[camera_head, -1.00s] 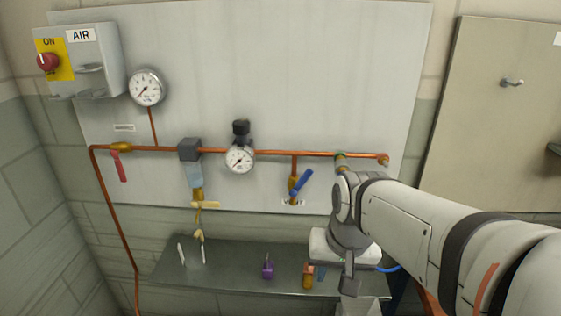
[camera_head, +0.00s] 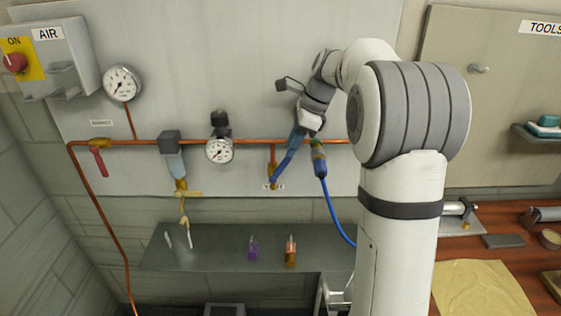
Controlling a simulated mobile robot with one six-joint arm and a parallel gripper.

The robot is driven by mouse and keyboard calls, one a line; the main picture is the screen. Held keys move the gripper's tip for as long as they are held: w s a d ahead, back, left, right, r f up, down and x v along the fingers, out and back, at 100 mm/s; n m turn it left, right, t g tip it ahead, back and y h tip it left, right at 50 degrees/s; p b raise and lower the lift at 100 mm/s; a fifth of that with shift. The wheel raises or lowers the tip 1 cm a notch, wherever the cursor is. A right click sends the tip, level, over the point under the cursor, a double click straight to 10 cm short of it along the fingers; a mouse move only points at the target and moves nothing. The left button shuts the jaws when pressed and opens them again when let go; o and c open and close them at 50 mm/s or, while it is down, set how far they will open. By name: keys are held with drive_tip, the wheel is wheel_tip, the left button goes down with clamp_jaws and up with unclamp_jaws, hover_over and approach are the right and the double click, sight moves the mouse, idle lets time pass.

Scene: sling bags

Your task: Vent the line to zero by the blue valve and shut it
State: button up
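The blue valve (camera_head: 284,170) hangs on a short drop below the copper pipe, above a small white label. Its blue handle slants up to the right. My gripper (camera_head: 297,138) is at the upper end of this handle, in front of the pipe, reaching down from the upper right. The fingers overlap the handle in view; I cannot tell whether they touch or grip it. The regulator gauge (camera_head: 219,150) sits on the pipe to the left, and a larger gauge (camera_head: 123,83) is at the upper left. Their needles are too small to read surely.
A blue hose (camera_head: 331,205) hangs from the coupling (camera_head: 318,155) just right of the valve. A red-handled valve (camera_head: 98,158) and a filter bowl (camera_head: 174,163) are on the left. A purple padlock (camera_head: 253,248) and an orange one (camera_head: 291,251) lie on the shelf (camera_head: 215,260).

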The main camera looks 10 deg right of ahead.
sight(282, 161)
drive_tip(key=x, duration=0.7)
drive_tip(key=shift+a+f, duration=0.1)
drive_tip(key=shift+f, duration=0.05)
clamp_jaws()
idle(0.4)
